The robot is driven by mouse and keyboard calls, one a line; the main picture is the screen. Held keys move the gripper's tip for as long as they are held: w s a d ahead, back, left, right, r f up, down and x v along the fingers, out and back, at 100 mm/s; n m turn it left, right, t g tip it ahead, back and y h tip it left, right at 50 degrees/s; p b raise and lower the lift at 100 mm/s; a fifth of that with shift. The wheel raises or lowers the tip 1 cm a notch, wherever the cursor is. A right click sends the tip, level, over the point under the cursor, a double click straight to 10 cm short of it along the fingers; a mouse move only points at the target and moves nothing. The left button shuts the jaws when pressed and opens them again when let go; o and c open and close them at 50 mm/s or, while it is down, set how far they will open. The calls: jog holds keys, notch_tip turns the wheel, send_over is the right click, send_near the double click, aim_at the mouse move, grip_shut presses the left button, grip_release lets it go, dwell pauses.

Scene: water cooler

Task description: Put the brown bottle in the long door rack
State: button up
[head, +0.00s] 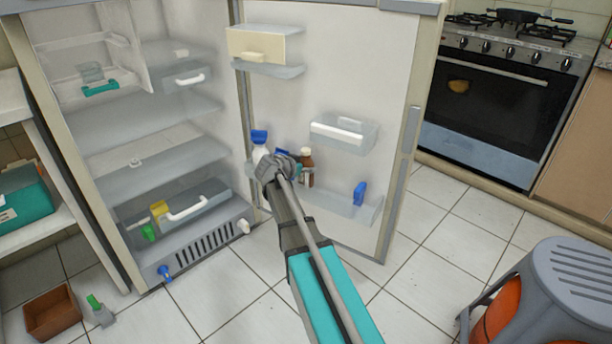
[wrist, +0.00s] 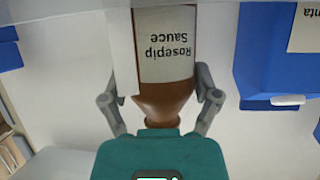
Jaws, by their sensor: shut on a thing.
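The brown bottle (head: 307,168) shows just right of my gripper (head: 286,163) in the head view, upright at the long door rack (head: 345,208) low on the open fridge door. In the wrist view the brown bottle (wrist: 165,88) has a pale label reading "Rosepip Sauce", upside down. The fingers of my gripper (wrist: 160,100) are shut on it, one on each side near its neck. Its base is out of the wrist view, and I cannot tell whether it rests on the rack floor.
A blue item (head: 359,192) sits at the rack's right end. A smaller door bin (head: 343,132) is above. Blue things flank the bottle in the wrist view (wrist: 272,55).

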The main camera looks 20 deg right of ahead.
jog(key=shift+w+d+f+b, duration=0.1)
jog(key=shift+d+f+b, duration=0.1)
jog(key=shift+f+b, duration=0.95)
jog(key=shift+f, duration=0.3)
jog(key=o, duration=1.1)
jog(key=shift+r, duration=0.2)
jog(key=shift+s+a+r+p, duration=0.2)
jog(key=shift+a+r+p, duration=0.1)
jog(key=shift+a+p, duration=0.15)
jog(key=p+v, duration=0.4)
jog(key=v, duration=0.7)
jog(key=shift+p, duration=0.35)
jog(key=shift+s+f, duration=0.1)
jog(key=shift+f, duration=0.05)
